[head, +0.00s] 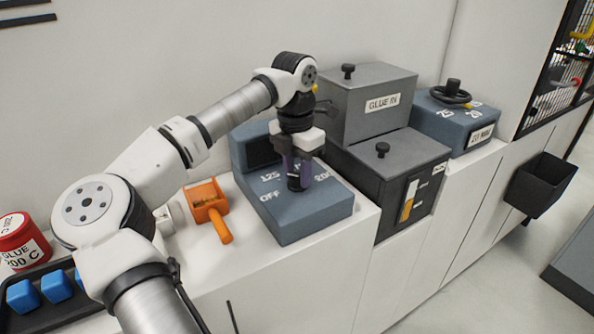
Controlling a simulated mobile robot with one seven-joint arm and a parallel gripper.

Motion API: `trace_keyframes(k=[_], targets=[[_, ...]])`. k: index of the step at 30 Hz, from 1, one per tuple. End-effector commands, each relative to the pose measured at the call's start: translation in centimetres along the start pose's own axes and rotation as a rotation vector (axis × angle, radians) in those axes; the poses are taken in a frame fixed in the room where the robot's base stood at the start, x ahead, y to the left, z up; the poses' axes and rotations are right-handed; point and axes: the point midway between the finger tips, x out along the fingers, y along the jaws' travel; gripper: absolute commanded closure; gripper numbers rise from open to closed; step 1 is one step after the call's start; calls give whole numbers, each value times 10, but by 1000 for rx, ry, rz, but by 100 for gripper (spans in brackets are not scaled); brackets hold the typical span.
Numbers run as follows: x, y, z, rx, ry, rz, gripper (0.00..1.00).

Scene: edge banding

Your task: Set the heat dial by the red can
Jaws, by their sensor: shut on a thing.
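The heat dial (294,183) is a dark knob on the sloped face of a blue-grey control box (310,220). White marks around it read OFF, 125 and 200; another mark is mostly hidden behind my gripper. My gripper (296,176) points down from above and is shut on the dial. The dial's pointer direction is hidden by the fingers. The red can (20,241) stands at the far left edge, partly cut off. Its white label reads GLUE and what looks like 200 C, with the first digit partly hard to read.
A tray (60,312) with blue blocks is at lower left. Grey glue boxes (375,110) and a box with a handwheel (455,120) stand to the right. A dark bin (540,185) hangs on the cabinet front.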

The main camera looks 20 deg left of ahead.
Motion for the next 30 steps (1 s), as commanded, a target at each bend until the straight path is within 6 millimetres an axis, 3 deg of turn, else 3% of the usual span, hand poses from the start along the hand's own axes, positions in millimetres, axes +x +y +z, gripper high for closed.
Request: trace_keyframes(k=[30], targets=[[-2,-1,2,967,26,3,89]])
